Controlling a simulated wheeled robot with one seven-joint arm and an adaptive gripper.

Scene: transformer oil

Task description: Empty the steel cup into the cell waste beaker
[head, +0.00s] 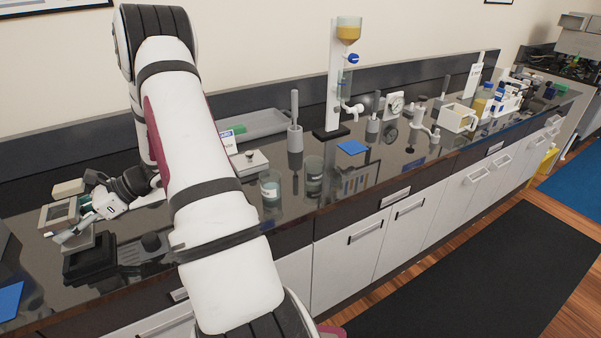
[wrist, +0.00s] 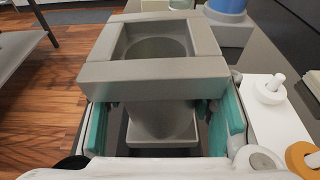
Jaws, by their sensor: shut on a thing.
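My gripper (wrist: 162,128) has its teal pads on both sides of a grey, square-rimmed cup (wrist: 152,71) with a round hollow, apparently the steel cup. The pads are shut on its body below the rim. I see no liquid surface in the hollow. Two glass beakers stand mid-bench, near the front: one with a pale label (head: 270,191) and a darker one (head: 314,178). I cannot tell which is the waste beaker.
A black tray-like box (head: 90,262) and a grey device with a screen (head: 60,212) are near my gripper. A small balance-like box (head: 249,161) and a grey holder with a rod (head: 295,137) stand behind the beakers. A white column stand (head: 335,85) is farther right.

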